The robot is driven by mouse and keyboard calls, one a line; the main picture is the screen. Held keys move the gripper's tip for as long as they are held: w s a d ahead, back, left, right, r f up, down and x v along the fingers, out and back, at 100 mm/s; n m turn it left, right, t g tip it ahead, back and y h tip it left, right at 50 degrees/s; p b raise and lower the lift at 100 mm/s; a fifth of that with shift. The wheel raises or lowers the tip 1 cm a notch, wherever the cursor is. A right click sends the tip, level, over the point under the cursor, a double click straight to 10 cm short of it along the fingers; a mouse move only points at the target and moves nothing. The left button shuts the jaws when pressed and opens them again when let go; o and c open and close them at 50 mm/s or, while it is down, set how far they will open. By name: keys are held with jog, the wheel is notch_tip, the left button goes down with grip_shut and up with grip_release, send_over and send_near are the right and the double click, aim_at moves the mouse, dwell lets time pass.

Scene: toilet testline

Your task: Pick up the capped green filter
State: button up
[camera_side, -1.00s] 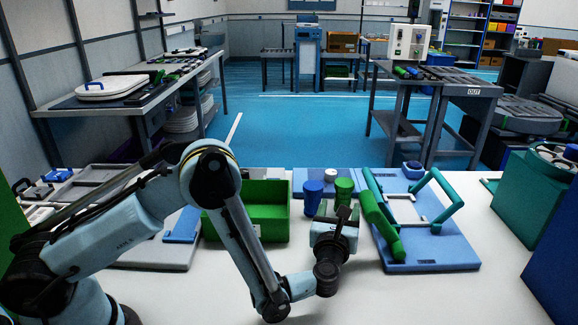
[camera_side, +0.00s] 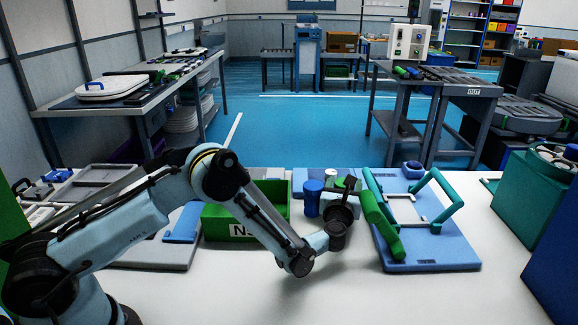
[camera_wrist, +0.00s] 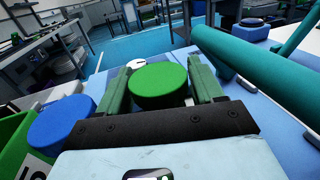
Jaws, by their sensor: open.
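The capped green filter (camera_wrist: 158,84) shows in the wrist view as a round green cap between my gripper's two green fingers. In the side view, only part of the green filter (camera_side: 339,180) shows behind my wrist. My gripper (camera_wrist: 161,82) is open, with one finger on each side of the cap. I cannot tell whether the fingers touch it. In the side view my gripper (camera_side: 343,186) is at the filter, and its fingertips are mostly hidden. The lower part of the filter is hidden in both views.
A blue capped filter (camera_side: 312,196) stands just left; it also shows in the wrist view (camera_wrist: 62,122). A white-capped piece (camera_side: 330,173) is behind. A green bin (camera_side: 230,228) is left. A blue board (camera_side: 440,245) with a green bar (camera_side: 378,215) lies close on the right.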

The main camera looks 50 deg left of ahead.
jog(key=shift+w+a, duration=0.15)
jog(key=shift+w, duration=0.1)
jog(key=shift+c, duration=0.4)
jog(key=c, duration=1)
jog(key=shift+r, duration=0.1)
